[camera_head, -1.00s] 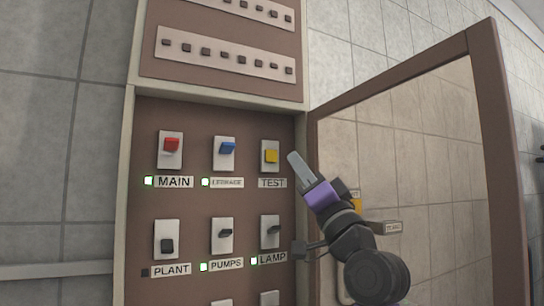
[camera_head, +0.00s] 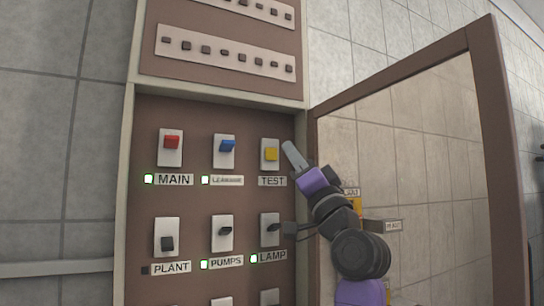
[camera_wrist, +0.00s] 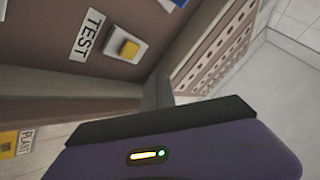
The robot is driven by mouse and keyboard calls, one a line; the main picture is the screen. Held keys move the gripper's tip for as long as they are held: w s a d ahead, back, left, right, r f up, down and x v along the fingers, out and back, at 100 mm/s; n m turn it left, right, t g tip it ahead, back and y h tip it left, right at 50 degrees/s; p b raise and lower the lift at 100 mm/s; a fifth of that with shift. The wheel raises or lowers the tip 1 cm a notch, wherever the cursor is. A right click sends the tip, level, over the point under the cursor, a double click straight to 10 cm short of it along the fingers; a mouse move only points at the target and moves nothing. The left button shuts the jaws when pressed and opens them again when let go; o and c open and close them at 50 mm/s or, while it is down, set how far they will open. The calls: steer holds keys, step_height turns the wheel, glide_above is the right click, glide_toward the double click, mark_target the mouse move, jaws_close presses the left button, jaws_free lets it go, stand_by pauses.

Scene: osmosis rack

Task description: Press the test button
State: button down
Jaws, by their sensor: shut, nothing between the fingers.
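The yellow test button (camera_head: 270,153) sits on a pale plate in the upper right of the brown panel, above the TEST label (camera_head: 272,181). It also shows in the wrist view (camera_wrist: 129,48), beside its TEST label (camera_wrist: 88,34). My gripper (camera_head: 290,148) is shut and empty, its grey fingertips just right of the button's plate, pointing up and left. In the wrist view the fingers (camera_wrist: 157,90) appear to the lower right of the button. A gap between fingertips and button shows in the picture; the depth is hard to tell.
The red MAIN switch (camera_head: 171,142) and blue switch (camera_head: 227,146) are to the left. PLANT, PUMPS and LAMP (camera_head: 270,227) switches are below. The open, framed door (camera_head: 488,130) stands right of my arm. The cabinet's right edge (camera_head: 301,130) is close to the fingers.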

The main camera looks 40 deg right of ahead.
steer(key=shift+w+d+b, duration=0.1)
steer(key=shift+w+d, duration=0.15)
steer(key=shift+w, duration=0.55)
steer(key=shift+w+d+b, duration=0.15)
steer(key=shift+w+d, duration=0.05)
steer(key=shift+w, duration=0.65)
steer(key=shift+w+d+b, duration=0.1)
steer(key=shift+w+d, duration=0.15)
steer(key=shift+w, duration=0.55)
steer(key=shift+w, duration=0.15)
steer(key=shift+w+d, duration=0.1)
steer(key=shift+w, duration=0.15)
steer(key=shift+w+d, duration=0.1)
steer(key=shift+w, duration=0.3)
stand_by(0.8)
steer(key=shift+s, duration=0.1)
steer(key=shift+s+a, duration=0.2)
steer(key=shift+s, duration=0.45)
steer(key=shift+s, duration=0.15)
steer(key=shift+s+a, duration=0.25)
steer(key=shift+s, duration=0.5)
steer(key=shift+s+a, duration=0.2)
steer(key=shift+s, duration=0.6)
steer(key=shift+s+a, duration=0.25)
steer(key=shift+s, duration=0.5)
steer(key=shift+s, duration=0.1)
